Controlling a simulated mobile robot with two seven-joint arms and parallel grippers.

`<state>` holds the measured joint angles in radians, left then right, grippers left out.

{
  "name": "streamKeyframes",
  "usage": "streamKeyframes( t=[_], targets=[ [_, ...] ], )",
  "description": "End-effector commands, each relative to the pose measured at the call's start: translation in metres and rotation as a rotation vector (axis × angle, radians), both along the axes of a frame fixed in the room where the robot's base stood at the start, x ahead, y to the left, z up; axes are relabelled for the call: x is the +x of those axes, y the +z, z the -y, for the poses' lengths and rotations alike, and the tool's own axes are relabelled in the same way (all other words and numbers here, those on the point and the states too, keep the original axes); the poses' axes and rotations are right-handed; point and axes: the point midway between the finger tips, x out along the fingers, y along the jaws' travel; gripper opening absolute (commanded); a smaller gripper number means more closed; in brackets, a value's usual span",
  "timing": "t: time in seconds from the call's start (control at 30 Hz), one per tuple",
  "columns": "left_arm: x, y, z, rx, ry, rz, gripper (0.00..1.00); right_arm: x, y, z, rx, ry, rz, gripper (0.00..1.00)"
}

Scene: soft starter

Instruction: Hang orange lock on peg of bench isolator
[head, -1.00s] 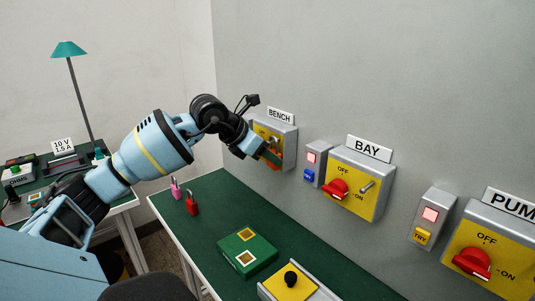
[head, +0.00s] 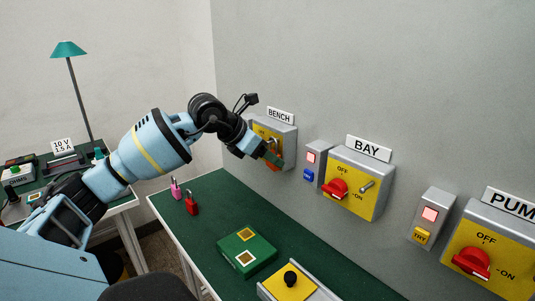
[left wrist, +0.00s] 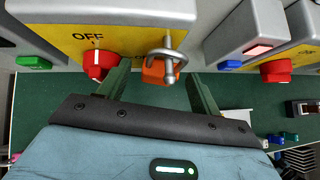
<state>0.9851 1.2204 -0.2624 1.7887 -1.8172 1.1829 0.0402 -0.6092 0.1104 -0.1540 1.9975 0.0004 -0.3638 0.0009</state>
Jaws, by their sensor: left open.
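The orange lock (left wrist: 158,73) is at the peg (left wrist: 178,60) of the bench isolator (left wrist: 110,28) in the left wrist view. Its silver shackle seems to loop around the peg, with the body hanging below; the exact contact is hard to tell. My left gripper (left wrist: 160,70) is open, its two green fingers on either side of the lock with gaps visible. In the head view, my left gripper (head: 270,157) is in front of the bench isolator (head: 289,150) and partly hides its face and the lock. The isolator's red knob (left wrist: 98,64) is left of the fingers. My right gripper is not in view.
A pink lock (head: 176,190) and a red lock (head: 192,206) stand on the green bench (head: 215,190). A green box (head: 246,251) lies nearer. The bay isolator (head: 358,185) and its indicator box (head: 316,162) are on the wall to the right.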

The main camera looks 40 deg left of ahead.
Motion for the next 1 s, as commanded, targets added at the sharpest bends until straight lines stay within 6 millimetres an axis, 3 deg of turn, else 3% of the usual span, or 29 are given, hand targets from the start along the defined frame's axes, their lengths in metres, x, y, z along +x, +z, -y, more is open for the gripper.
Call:
streamKeyframes(
  t=[0.5, 1.0],
  targets=[
    [-0.045, 0.038, -0.015, 0.003, 0.004, -0.006, 0.65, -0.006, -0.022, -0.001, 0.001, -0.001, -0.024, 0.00],
    [-0.054, 0.052, -0.014, 0.000, -0.002, 0.001, 0.65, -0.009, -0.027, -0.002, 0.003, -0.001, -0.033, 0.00]
  ],
)
